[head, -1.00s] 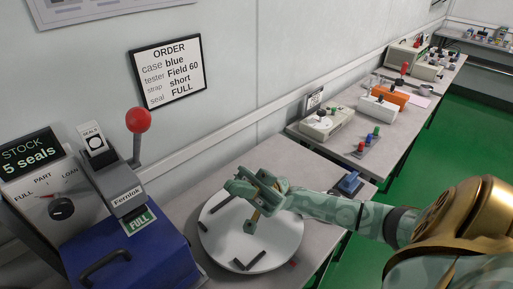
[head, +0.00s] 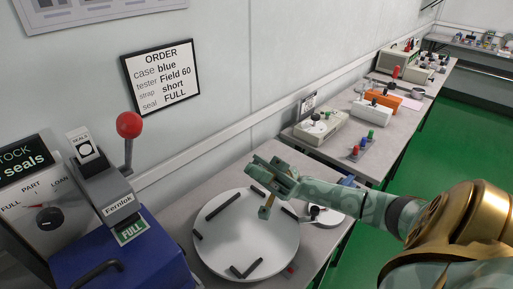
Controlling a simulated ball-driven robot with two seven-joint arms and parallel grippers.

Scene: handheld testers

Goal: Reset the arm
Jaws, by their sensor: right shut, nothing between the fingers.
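My right arm comes in from the right, green and gold. Its right gripper (head: 266,206) is shut and empty, above the right part of a white round turntable (head: 230,215) with several dark bars on it. The gripper hides a little of the turntable's far right edge. No tester or strap is in the gripper. My left gripper is not in view.
A small white round piece (head: 325,217) lies right of the turntable. Testers (head: 320,128) and coloured posts (head: 364,144) stand farther back. A framed order sign (head: 162,74) hangs on the wall.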

